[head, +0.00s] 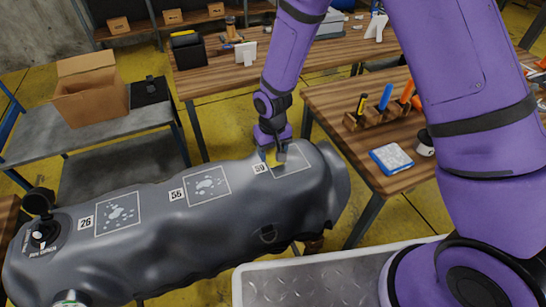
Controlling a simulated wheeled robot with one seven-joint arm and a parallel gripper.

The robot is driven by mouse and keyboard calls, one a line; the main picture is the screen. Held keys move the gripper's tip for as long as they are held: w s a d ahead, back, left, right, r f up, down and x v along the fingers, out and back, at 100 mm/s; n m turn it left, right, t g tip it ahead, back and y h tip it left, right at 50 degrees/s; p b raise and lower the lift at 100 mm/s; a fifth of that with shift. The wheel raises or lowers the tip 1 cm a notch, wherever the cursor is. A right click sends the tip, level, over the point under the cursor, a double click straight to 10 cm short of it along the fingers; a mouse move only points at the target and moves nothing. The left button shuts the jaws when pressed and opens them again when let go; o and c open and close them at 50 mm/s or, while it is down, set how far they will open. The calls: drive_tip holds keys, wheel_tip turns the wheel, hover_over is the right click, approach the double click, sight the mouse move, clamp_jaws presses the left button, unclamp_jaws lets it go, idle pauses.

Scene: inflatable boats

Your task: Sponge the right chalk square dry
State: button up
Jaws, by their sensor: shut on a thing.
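My gripper (273,152) is shut on a yellow sponge (271,157), at the upper left part of the right chalk square (299,170). The square is outlined on the grey inflatable tube (240,215), beside a label reading 59. My gripper hides part of the square, and I cannot tell whether the sponge touches the tube. No pale wet spots show in the visible part of this square.
A black valve (44,233) sits at the tube's left end. A grey bench with an open cardboard box (90,95) stands behind it. A wooden table (345,100) at right carries a tool rack and a blue-edged pad (391,159). A metal tray (310,280) lies in front.

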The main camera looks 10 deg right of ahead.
drive_tip(key=shift+r, duration=2.45)
